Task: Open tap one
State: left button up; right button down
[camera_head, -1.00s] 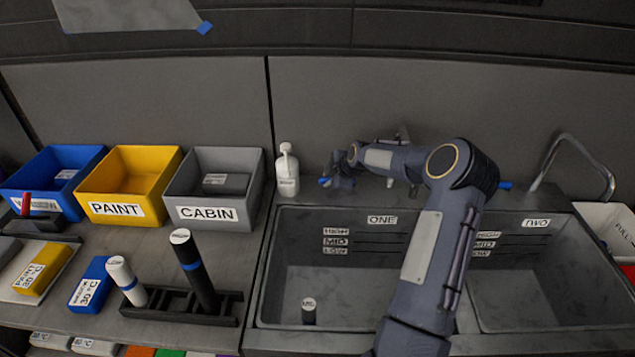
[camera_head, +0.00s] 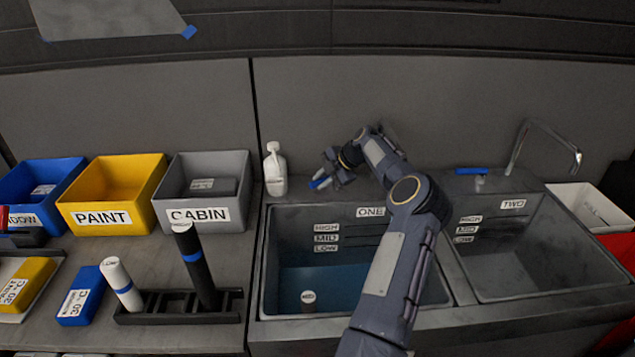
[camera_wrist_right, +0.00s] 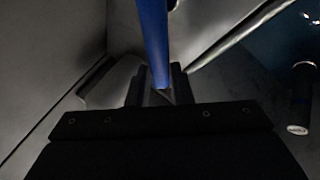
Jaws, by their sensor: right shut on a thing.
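Tap one's blue lever (camera_head: 319,183) is behind sink one (camera_head: 262,262), near the white bottle. My right gripper (camera_head: 330,177) is shut on this lever. In the right wrist view the blue lever (camera_wrist_right: 153,35) runs up from between the fingertips (camera_wrist_right: 160,88). Tap one's spout is hidden behind my right arm in the head view. Blue-tinted water (camera_head: 345,284) covers the bottom of sink one, below the HIGH, MID and LOW labels. My left gripper is not in view.
A dark cylinder with a white top (camera_head: 308,298) stands in sink one. A white bottle (camera_head: 275,170) stands left of the gripper. Sink two (camera_head: 530,255), with its blue lever (camera_head: 471,171) and spout (camera_head: 545,128), is at the right. Bins and a rack fill the left.

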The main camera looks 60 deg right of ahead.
jog(key=shift+s, duration=0.1)
dwell(0.3)
jog(key=c, duration=1.3)
grip_release()
jog(key=shift+r, duration=0.55)
jog(key=s+a+r+b, duration=0.6)
jog(key=s+a+r, duration=0.1)
jog(key=a+r, duration=0.5)
jog(key=shift+s+b, duration=0.25)
jog(key=shift+b, duration=0.15)
jog(key=shift+d, duration=0.1)
